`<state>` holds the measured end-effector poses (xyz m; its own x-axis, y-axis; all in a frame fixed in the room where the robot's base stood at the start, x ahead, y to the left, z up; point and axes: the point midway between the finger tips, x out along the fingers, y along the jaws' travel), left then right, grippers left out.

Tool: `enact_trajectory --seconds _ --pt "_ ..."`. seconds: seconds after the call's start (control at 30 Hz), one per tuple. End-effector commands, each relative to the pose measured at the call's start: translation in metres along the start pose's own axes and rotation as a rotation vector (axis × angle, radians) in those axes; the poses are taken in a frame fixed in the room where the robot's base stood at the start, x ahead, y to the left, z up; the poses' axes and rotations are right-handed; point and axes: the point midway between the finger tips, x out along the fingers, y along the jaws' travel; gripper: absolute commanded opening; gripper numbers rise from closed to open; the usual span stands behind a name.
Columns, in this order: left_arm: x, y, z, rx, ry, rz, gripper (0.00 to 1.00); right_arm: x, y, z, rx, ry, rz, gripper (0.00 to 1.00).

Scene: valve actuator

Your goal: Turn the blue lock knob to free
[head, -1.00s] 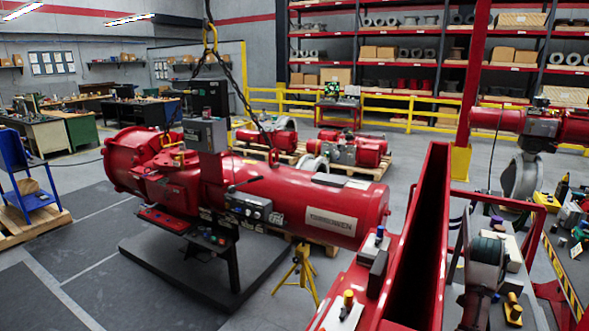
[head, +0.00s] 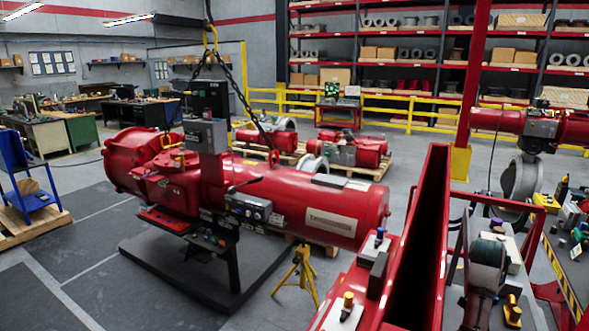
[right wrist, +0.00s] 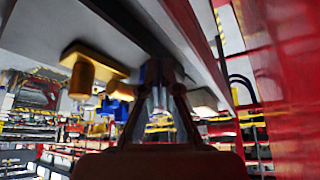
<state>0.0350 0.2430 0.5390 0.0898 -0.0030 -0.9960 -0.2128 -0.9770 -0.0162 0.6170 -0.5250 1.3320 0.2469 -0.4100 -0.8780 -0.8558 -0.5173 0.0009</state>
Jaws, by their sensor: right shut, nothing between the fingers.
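I cannot tell which is the lock knob. In the right wrist view, a bright blue part (right wrist: 118,107) lies left of my right gripper (right wrist: 158,100), near a brass-coloured knob (right wrist: 82,80). The gripper's fingers are closed together with nothing held, close under a grey surface. My left gripper is out of view.
A tall red wall (head: 425,235) stands left of my right arm, and a red surface (right wrist: 285,90) fills the right of the wrist view. A brass knob (head: 512,312) sits at the panel's near end. A large red actuator (head: 285,200) stands further left.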

Motion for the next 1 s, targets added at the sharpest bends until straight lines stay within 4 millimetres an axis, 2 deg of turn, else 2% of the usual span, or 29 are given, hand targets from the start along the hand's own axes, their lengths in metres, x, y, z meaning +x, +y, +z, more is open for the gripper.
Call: enact_trajectory --seconds 1.0 --pt "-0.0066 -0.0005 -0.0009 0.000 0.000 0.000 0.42 0.0025 0.0031 -0.0053 0.001 0.001 0.000 0.00"
